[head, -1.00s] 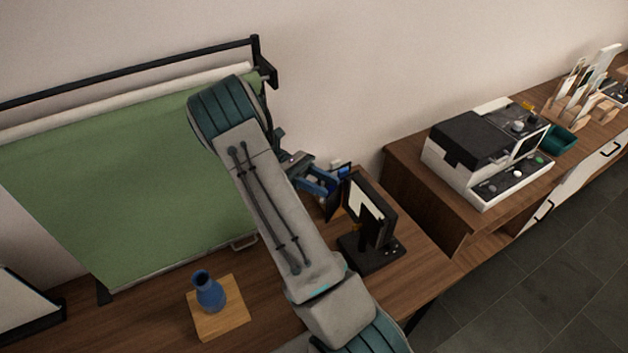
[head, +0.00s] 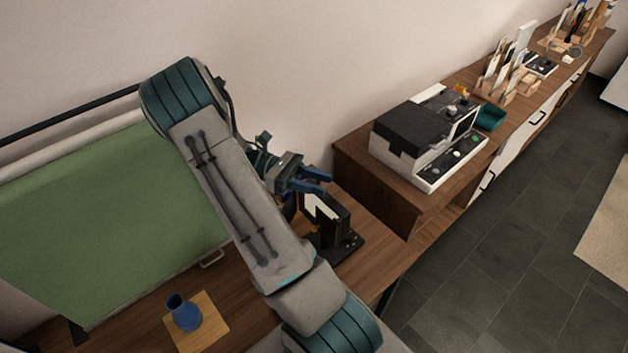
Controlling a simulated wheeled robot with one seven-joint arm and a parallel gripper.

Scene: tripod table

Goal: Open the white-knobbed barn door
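A small black lamp (head: 340,222) with a bright white panel stands on the wooden table, partly behind my arm. Dark flaps at its left edge are mostly hidden by my arm and gripper, so I cannot tell how the barn door sits. No white knob can be made out now. My gripper (head: 324,182), with blue fingers, is above the lamp's upper part in the picture. Its two fingers look spread with nothing visible between them. I cannot tell whether it touches the lamp.
A blue vase (head: 183,313) stands on a wooden board (head: 211,327) at the lower left. A green backdrop (head: 110,215) hangs behind. On the right, a wooden cabinet (head: 372,191) bears a black and white machine (head: 420,150). Grey floor (head: 495,245) is clear.

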